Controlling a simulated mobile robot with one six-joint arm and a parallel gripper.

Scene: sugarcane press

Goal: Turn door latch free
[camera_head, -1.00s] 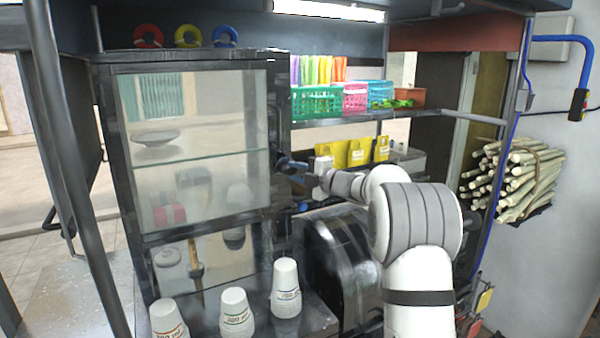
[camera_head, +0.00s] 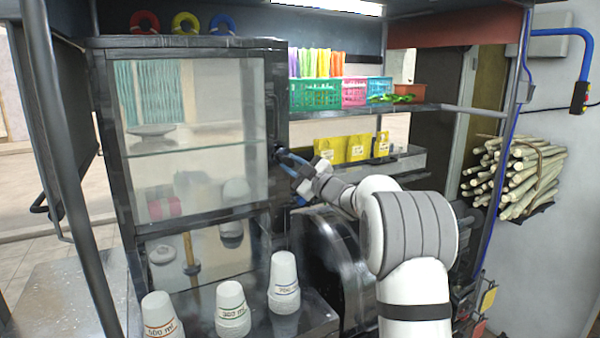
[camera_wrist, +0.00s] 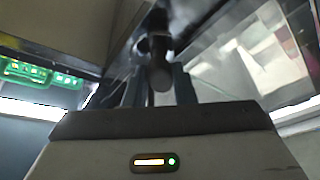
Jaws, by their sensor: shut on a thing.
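The black-framed cabinet with a glass door (camera_head: 195,105) stands left of my arm, its door closed as far as I can see. My gripper (camera_head: 284,160) is at the door's right edge, about mid-height, with blue fingers reaching to the frame. The latch is mostly hidden by the gripper in the head view.
Stacks of paper cups (camera_head: 284,282) stand on the counter below. A dark round press housing (camera_head: 330,262) is under my arm. A shelf with coloured baskets (camera_head: 316,95) is above and behind. Bundled sugarcane (camera_head: 515,175) hangs at the right wall.

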